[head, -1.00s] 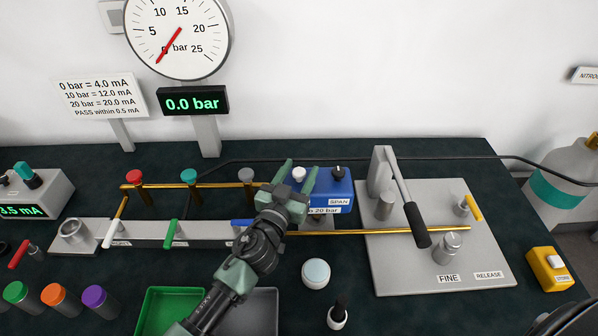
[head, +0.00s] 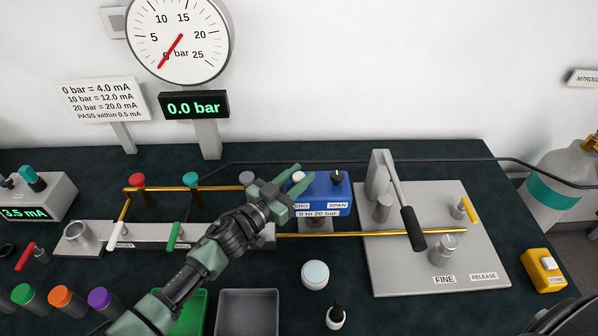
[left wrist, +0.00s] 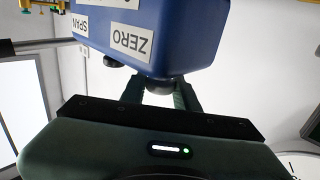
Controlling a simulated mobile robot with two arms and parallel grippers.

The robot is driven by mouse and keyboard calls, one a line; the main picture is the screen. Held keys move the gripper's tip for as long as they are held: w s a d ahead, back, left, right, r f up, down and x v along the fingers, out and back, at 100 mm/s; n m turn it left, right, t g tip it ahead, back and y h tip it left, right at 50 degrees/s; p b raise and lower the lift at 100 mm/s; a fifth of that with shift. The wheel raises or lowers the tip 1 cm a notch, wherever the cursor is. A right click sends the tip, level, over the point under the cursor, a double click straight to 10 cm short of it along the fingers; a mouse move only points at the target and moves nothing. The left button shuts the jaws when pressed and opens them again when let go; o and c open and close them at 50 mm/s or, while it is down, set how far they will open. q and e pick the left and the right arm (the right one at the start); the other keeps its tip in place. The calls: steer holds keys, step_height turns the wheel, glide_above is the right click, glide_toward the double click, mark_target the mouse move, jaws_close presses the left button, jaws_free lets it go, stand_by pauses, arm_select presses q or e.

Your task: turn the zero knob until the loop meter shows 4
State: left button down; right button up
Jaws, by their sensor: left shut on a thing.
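The blue transmitter (head: 322,195) stands at mid-bench with ZERO and SPAN labels and a "0 to 20 bar" plate. Its zero knob (head: 298,177), pale on top, is between the fingers of my left gripper (head: 297,181), which is shut on it. In the left wrist view the transmitter (left wrist: 190,30) is upside down, and the zero knob (left wrist: 158,86) shows partly between the two fingers. The span knob (head: 337,176) stands free to the right. The loop meter (head: 26,212) at the far left reads 3.5 mA. My right gripper is not in view.
The pressure display (head: 194,105) reads 0.0 bar. A valve manifold (head: 145,236) lies left of the transmitter. A grey pump plate (head: 400,280) with a black-gripped lever (head: 413,228) is close on the right. A round white-topped jar (head: 315,274) stands in front.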

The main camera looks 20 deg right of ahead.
arm_select(q)
steer(key=m+g, duration=0.1)
steer(key=m+g+h, duration=0.1)
steer(key=shift+w+f+g+h+b, duration=0.1)
steer(key=shift+w+g+h+b, duration=0.1)
steer(key=shift+g+h+b, duration=0.15)
steer(key=m+g+h+b, duration=0.1)
steer(key=m+g+b, duration=0.2)
steer(key=g+b, duration=0.2)
steer(key=shift+s+f, duration=0.1)
steer(key=shift+f, duration=0.05)
steer(key=shift+r+m+g+b, duration=0.25)
steer(key=shift+m+g+b, duration=0.35)
steer(key=shift+g+b, duration=0.2)
steer(key=c, duration=1.1)
jaws_free()
steer(key=shift+s, duration=0.1)
steer(key=shift+a, duration=0.1)
steer(key=a+b, duration=0.1)
steer(key=a, duration=0.6)
steer(key=shift+a, duration=0.3)
